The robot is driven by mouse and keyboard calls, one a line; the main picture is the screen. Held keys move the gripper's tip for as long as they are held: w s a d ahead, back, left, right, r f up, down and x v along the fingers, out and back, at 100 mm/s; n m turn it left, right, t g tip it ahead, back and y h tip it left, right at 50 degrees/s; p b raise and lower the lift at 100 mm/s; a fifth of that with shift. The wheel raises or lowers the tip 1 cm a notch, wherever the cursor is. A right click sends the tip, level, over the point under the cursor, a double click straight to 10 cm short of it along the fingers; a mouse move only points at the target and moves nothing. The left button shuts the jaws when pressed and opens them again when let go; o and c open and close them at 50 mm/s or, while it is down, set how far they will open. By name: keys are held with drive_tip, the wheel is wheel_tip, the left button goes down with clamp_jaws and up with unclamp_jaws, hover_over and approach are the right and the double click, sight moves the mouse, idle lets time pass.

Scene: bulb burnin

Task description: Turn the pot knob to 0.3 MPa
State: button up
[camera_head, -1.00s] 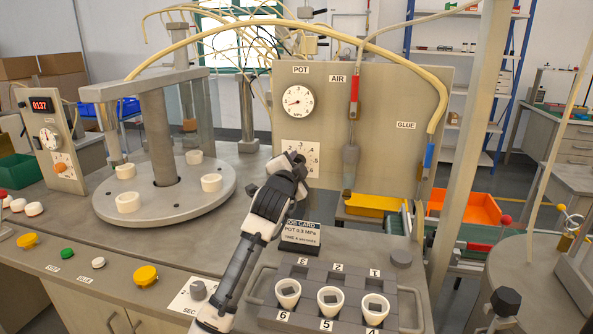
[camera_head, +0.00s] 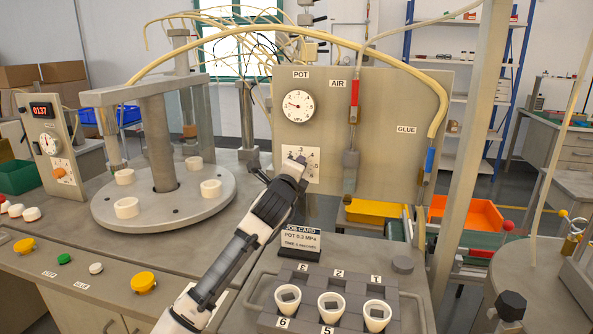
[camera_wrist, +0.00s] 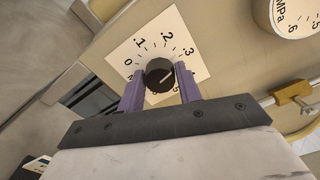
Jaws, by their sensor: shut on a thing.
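The black pot knob (camera_wrist: 160,73) sits on a white scale plate (camera_wrist: 120,58) marked from 0 upward in tenths. My gripper (camera_wrist: 161,80) is shut on the knob, one purple finger on each side. The knob's light pointer line slants to the right, toward the upper part of the scale; I cannot tell its exact reading. The right finger hides part of the scale. In the head view my gripper (camera_head: 291,166) covers the knob at the plate (camera_head: 312,168). The round POT gauge (camera_head: 298,106) above has its needle pointing left and slightly up.
The job card (camera_head: 301,240) reads POT 0.3 MPa. Below it a grey tray (camera_head: 350,282) holds white cups. An air line with a red fitting (camera_head: 354,92) hangs right of the gauge. A round turntable (camera_head: 165,207) stands at left.

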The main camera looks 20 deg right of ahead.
drive_tip(key=shift+m, duration=1.1)
drive_tip(key=o, duration=1)
drive_tip(key=b+v, duration=0.2)
drive_tip(key=v, duration=1.2)
drive_tip(key=shift+b, duration=0.4)
